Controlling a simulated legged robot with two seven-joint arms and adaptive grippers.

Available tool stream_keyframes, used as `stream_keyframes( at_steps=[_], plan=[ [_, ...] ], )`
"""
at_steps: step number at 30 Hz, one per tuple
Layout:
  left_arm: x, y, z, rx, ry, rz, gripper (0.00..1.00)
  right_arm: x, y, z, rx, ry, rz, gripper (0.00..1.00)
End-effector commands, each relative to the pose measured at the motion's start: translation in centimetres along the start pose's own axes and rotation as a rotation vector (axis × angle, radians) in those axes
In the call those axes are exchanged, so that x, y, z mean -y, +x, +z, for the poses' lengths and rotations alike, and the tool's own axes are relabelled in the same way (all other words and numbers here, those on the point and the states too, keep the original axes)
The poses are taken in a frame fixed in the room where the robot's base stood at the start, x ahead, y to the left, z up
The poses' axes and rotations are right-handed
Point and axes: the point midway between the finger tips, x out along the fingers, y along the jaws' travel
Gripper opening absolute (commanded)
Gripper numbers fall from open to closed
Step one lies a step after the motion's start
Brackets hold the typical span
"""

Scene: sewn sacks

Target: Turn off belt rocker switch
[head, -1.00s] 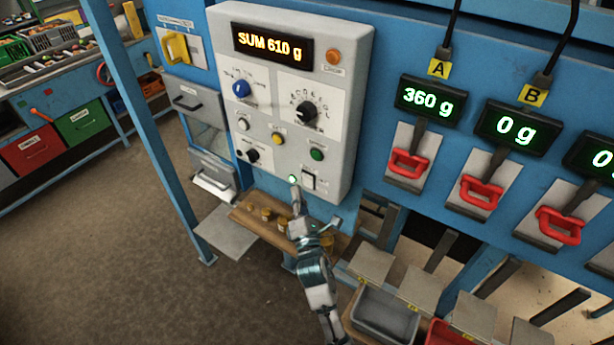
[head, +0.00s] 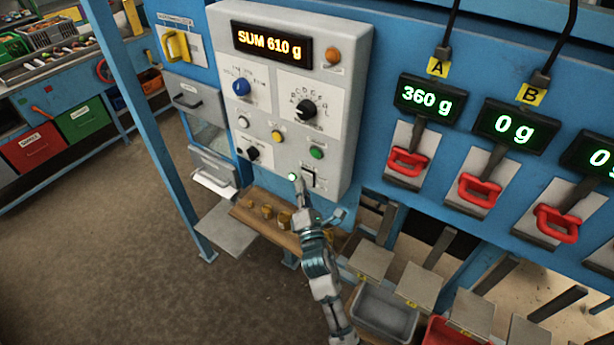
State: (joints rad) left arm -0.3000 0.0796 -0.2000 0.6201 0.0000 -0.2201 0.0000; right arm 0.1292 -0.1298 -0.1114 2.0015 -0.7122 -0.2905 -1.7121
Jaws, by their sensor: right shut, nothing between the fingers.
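The belt rocker switch (head: 309,177) is a small black-and-white switch at the lower right of the grey control panel (head: 344,120). A small green lamp (head: 292,177) is lit just left of it. My right gripper (head: 300,184) is shut and empty, with its fingertips in front of the panel at the switch's lower left edge. The fingertips hide part of the switch's surroundings. I cannot tell whether they touch it. My left gripper is not in view.
The panel's display (head: 272,46) reads SUM 610 g. Knobs and buttons sit above the switch. A wooden shelf (head: 262,228) with small brass weights is below. Scale displays and red handles (head: 408,161) line the right. Grey and red bins stand low at right.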

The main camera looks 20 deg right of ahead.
Motion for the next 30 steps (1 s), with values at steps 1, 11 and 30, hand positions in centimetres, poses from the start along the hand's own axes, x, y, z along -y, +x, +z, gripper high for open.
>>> stream_keyframes(
  at_steps=[1,11,30],
  plan=[
    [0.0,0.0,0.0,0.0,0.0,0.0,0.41,0.0,0.0,-0.01,0.0,0.0,0.0,0.0],
    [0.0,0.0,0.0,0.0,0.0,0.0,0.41,0.0,-0.01,-0.01,0.0,0.0,0.0,0.0],
    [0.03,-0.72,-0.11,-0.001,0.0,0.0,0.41,0.33,0.56,0.64,0.0,-0.001,0.0,0.0]
  ],
)
